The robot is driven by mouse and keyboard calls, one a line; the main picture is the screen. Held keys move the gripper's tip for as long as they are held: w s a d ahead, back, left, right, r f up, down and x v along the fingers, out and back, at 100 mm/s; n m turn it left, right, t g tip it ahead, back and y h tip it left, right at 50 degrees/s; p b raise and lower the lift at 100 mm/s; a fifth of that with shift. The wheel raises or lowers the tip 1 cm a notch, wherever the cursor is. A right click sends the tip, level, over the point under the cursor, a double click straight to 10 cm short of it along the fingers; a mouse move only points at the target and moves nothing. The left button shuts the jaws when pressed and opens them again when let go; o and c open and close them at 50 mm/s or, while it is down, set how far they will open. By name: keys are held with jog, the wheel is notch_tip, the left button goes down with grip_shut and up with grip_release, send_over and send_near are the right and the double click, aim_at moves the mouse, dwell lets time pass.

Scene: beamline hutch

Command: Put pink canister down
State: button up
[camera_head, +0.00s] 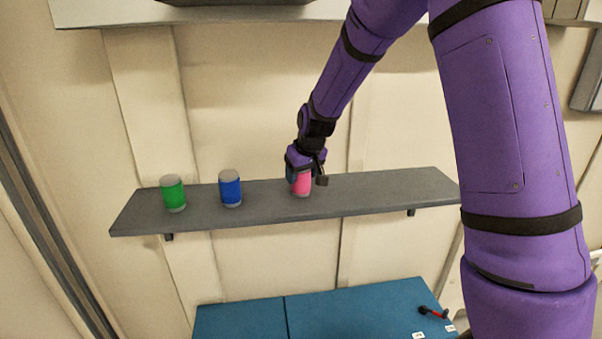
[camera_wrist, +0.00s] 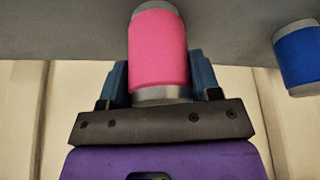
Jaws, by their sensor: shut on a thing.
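The pink canister (camera_head: 302,185) is at the grey wall shelf (camera_head: 390,192), right of its middle. It also shows large in the wrist view (camera_wrist: 158,50), between the two blue fingers of my gripper (camera_wrist: 160,80). In the head view my gripper (camera_head: 304,172) comes in from above and behind the canister and covers its upper part. My gripper is shut on the pink canister. The canister's lower end appears at the shelf's surface, but I cannot tell whether it touches.
A blue canister (camera_head: 230,188) and a green canister (camera_head: 173,193) stand on the shelf to the left. The shelf's right end is clear. Below is a blue surface (camera_head: 350,312) with a small red and black object (camera_head: 433,312).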

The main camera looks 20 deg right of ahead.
jog(key=shift+f, duration=0.1)
jog(key=o, duration=1.1)
jog(key=a+v, duration=0.1)
jog(key=v, duration=1.2)
jog(key=s+d+r, duration=0.1)
jog(key=s+r, duration=0.2)
jog(key=s, duration=0.3)
jog(key=s+d+r+m, duration=0.1)
jog(key=s+r, duration=0.1)
jog(key=s, duration=0.4)
jog(key=s+d+r, duration=0.1)
jog(key=s+r, duration=0.2)
jog(key=s, duration=0.3)
jog(key=shift+m+t+h, duration=0.3)
jog(key=shift+m+h, duration=0.1)
jog(key=shift+m, duration=0.2)
jog(key=s, duration=0.5)
jog(key=s+d, duration=0.1)
jog(key=s, duration=0.3)
jog(key=s+f, duration=0.1)
jog(key=s, duration=0.4)
jog(key=shift+s+d, duration=0.2)
jog(key=shift+s, duration=0.1)
